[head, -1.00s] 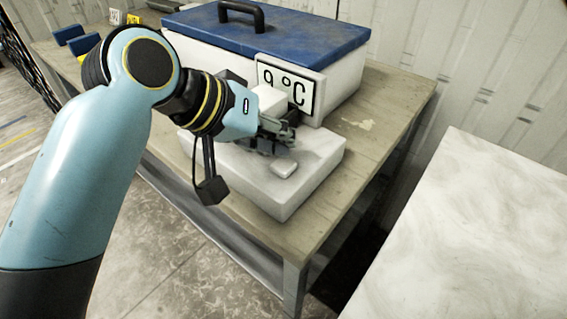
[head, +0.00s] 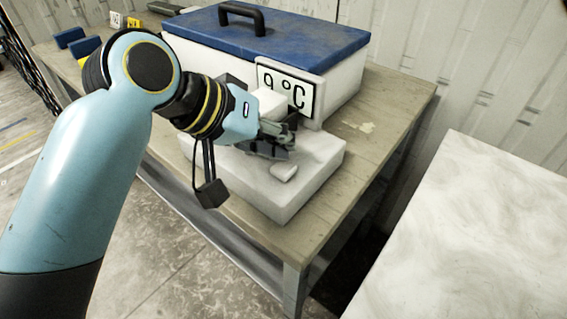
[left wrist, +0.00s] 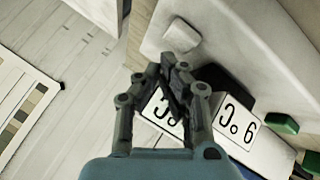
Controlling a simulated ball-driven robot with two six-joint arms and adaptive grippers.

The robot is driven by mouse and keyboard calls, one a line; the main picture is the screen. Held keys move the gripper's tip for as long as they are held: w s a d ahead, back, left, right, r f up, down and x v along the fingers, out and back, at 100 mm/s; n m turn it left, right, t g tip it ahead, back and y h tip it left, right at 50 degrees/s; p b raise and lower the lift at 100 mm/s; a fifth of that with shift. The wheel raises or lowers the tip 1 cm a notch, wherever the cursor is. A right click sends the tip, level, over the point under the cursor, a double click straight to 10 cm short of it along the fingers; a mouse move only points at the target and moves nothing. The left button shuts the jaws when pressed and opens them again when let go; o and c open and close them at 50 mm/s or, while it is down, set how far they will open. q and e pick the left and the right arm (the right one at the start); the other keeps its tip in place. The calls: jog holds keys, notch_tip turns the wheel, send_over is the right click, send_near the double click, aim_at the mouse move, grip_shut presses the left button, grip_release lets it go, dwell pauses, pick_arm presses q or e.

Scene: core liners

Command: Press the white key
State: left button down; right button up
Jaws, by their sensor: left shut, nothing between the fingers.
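The white key (head: 284,172) is a small raised block on top of the white base (head: 310,182) in front of the blue-lidded box. It also shows in the left wrist view (left wrist: 181,36), near the edge of the base. My left gripper (head: 288,143) is shut and empty, just behind and above the key, apart from it as far as I can tell. In the left wrist view the closed fingertips (left wrist: 167,62) sit a little below the key in the picture. My right gripper is in neither view.
A pale surface (head: 480,240) lies at the right. The table right of the box is mostly clear.

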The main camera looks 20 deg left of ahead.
aim_at(281, 164)
pick_arm(q)
jog(key=shift+f, duration=0.1)
jog(key=shift+f, duration=0.35)
jog(key=shift+f, duration=0.5)
dwell(1.0)
jog(key=shift+r+p, duration=0.1)
jog(key=shift+p, duration=0.25)
jog(key=shift+r+p, duration=0.85)
jog(key=shift+p, duration=0.4)
notch_tip(281, 164, up, 5)
jog(key=p, duration=0.6)
jog(key=shift+r, duration=0.1)
